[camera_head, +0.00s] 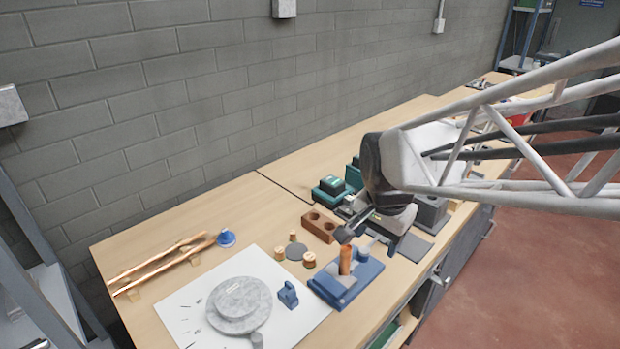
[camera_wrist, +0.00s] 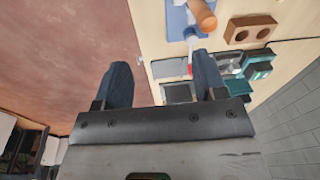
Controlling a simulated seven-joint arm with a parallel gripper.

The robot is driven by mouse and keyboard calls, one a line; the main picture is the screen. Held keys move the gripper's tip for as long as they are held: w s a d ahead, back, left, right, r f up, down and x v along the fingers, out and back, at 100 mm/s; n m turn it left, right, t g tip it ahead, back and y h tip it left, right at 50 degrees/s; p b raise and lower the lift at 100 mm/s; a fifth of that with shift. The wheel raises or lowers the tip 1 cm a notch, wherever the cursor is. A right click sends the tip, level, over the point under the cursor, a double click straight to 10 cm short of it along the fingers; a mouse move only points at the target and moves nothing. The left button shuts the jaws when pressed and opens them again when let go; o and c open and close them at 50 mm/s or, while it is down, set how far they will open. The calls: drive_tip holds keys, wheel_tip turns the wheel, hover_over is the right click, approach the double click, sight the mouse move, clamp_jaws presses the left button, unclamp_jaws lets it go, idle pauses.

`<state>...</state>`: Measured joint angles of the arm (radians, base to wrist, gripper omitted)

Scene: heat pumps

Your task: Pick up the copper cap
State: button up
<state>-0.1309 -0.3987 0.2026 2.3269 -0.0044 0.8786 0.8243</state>
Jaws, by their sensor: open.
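Several small copper-coloured pieces sit on the bench around a grey disc (camera_head: 294,252): one piece (camera_head: 309,260) to its right, one (camera_head: 280,254) to its left and one (camera_head: 293,236) behind it. I cannot tell which of them is the copper cap. My gripper (camera_head: 350,231) is above the bench near the tube, apart from the small pieces. In the wrist view its two fingers (camera_wrist: 162,78) are wide apart with nothing between them.
A brown block with two holes (camera_head: 319,226) stands behind the fixture. Green-and-black devices (camera_head: 330,189) are farther back. A white sheet (camera_head: 180,305) holds a round grey part (camera_head: 240,300) and a small blue part (camera_head: 288,294). Long copper pipes (camera_head: 160,264) lie at left. A block wall borders the bench.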

drive_tip(key=w+a+f+m+g, duration=0.1)
drive_tip(key=w+a+f+m, duration=0.45)
drive_tip(key=w, duration=0.25)
drive_tip(key=m, duration=0.5)
hover_over(310, 256)
drive_tip(key=shift+n+g, duration=0.25)
drive_tip(key=shift+g, duration=0.05)
wheel_tip(310, 256, down, 6)
drive_tip(key=shift+w+f, duration=0.15)
drive_tip(key=shift+f, duration=0.1)
drive_tip(key=shift+f, duration=0.1)
drive_tip(key=shift+f, duration=1.2)
drive_tip(key=shift+f, duration=0.1)
drive_tip(key=shift+f, duration=2.5)
drive_tip(key=shift+c, duration=0.3)
